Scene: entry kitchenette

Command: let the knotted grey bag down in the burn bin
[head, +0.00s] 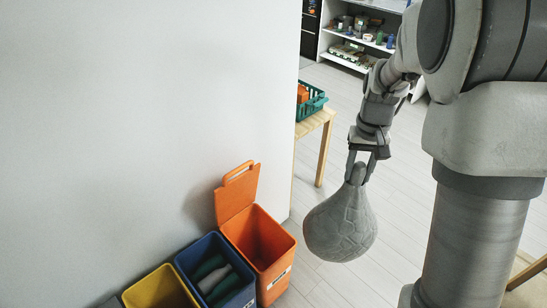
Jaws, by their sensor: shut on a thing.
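The knotted grey bag (340,226) hangs in the air in the head view, its round body below a narrow neck. My gripper (358,172) is shut on the neck, with a finger on either side. The bag hangs to the right of an orange bin (277,254), apart from it. The orange bin's lid (238,193) stands raised at the back, and the part of its inside that I see looks empty. The bin labels are too small to read, so I cannot confirm from them which is the burn bin.
A blue bin (184,262) holding bottles and a yellow bin (157,290) stand left of the orange one, along a white wall (150,120). A wooden table (318,122) with a green basket (313,104) stands behind. White shelves (345,62) are farther back. Pale floor (400,215) lies open around the bag.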

